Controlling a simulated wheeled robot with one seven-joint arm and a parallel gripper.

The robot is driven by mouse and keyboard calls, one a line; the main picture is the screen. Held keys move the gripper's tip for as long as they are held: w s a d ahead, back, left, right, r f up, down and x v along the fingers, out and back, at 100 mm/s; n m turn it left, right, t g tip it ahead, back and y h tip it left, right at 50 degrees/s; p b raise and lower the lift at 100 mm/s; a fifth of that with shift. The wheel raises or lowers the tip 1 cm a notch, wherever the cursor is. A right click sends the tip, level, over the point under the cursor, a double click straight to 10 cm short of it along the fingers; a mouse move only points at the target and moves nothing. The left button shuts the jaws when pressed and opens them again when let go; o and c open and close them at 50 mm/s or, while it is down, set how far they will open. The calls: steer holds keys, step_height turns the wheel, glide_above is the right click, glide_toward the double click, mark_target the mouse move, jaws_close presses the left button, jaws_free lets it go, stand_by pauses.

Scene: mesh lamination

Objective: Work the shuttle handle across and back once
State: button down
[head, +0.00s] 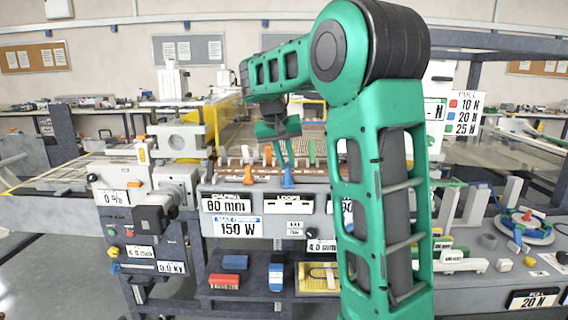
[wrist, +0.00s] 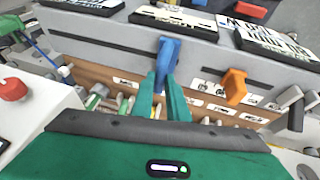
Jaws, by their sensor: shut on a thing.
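A blue handle (head: 288,177) stands at the front edge of the machine, just above the grey panel with the labels. It also shows upright at the centre of the wrist view (wrist: 168,52). My gripper (head: 284,155) reaches down to it from above. In the wrist view, my green fingers (wrist: 163,90) are closed on the blue handle from both sides. No label on the handle itself is legible, and its lower part is hidden between the fingers.
An orange handle (wrist: 234,86) stands beside the blue one in the wrist view. A red button (wrist: 12,88) sits on a white box at the left. Label plates (head: 227,203) line the grey panel.

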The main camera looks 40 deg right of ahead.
steer(key=c, duration=1.8)
jaws_free()
steer(key=shift+w+a, duration=0.3)
steer(key=shift+a, duration=0.2)
steer(key=shift+o, duration=0.4)
steer(key=shift+d, duration=0.1)
steer(key=shift+s, duration=0.1)
steer(key=v, duration=1)
steer(key=shift+r, duration=0.35)
